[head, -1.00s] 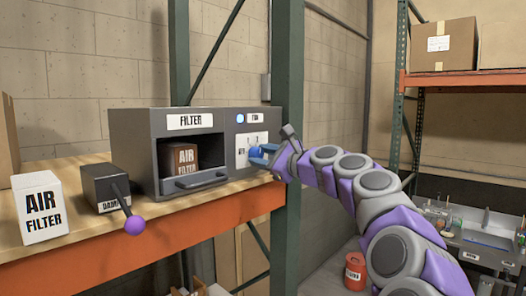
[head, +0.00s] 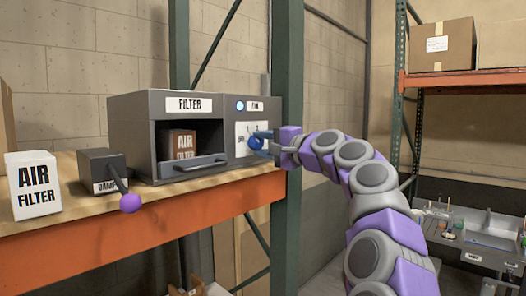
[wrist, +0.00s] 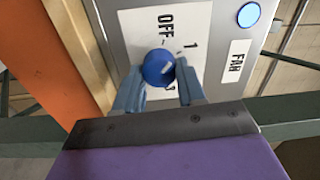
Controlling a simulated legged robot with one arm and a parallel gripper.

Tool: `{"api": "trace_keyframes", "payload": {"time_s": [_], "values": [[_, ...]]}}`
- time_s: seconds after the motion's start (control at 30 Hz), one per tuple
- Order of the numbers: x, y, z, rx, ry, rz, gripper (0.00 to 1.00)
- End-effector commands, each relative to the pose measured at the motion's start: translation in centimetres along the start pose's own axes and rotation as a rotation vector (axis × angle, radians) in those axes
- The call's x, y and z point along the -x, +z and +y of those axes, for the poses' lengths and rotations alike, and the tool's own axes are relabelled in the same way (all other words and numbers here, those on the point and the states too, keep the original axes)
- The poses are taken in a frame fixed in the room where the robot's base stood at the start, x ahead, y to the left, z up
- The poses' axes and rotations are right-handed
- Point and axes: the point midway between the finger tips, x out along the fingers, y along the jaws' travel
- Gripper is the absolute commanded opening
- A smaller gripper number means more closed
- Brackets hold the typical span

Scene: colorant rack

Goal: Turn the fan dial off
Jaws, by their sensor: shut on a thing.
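The fan dial is a round blue knob (wrist: 159,68) on a white label plate (wrist: 196,25) marked OFF and 1, with other marks partly hidden. My gripper (wrist: 158,84) has its two blue-grey fingers shut on the knob, one on each side. In the head view the knob (head: 256,143) sits at the right of the grey filter unit, and my gripper (head: 272,146) reaches it from the right. A lit blue round light (wrist: 248,15) is beside the FAN label (wrist: 236,63). I cannot tell the exact dial setting.
A damper lever with a purple ball (head: 130,203) and a white AIR FILTER box (head: 33,186) stand to the left. A green rack post (head: 288,75) stands close behind my gripper.

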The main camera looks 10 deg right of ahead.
Motion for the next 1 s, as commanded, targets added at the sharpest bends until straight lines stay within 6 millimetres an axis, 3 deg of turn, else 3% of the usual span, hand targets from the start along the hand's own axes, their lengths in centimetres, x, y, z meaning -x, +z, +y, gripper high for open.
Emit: {"api": "trace_keyframes", "payload": {"time_s": [0.5,1.0], "values": [[-0.34,-0.08,0.74,0.364,0.009,-0.015,0.09],[-0.51,-0.15,0.95,0.446,0.013,-0.021,0.09]]}}
